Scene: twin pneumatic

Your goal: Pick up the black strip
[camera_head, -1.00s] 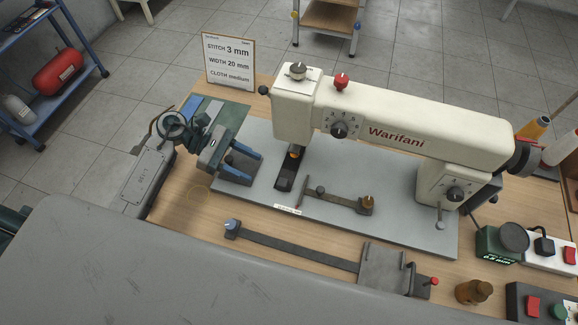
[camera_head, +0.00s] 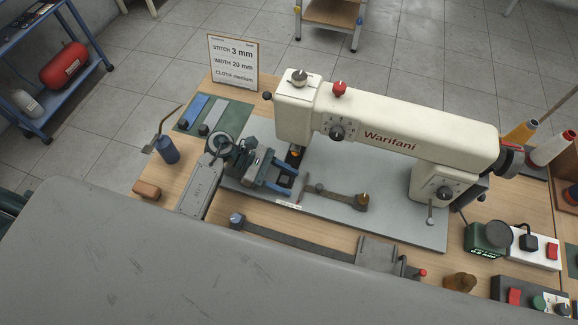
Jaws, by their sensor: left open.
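My left gripper (camera_head: 287,181) has blue fingers, open and seemingly empty, pointing right. It is over the left part of the sewing machine's grey base (camera_head: 330,222), to the right of and nearer than the mat. It partly hides the dark plate under the machine head. My right gripper is not in view.
The cream sewing machine (camera_head: 380,130) overhangs the base just right of my gripper. A sign (camera_head: 234,62) stands behind the mat. A long metal guide (camera_head: 300,241) lies in front.

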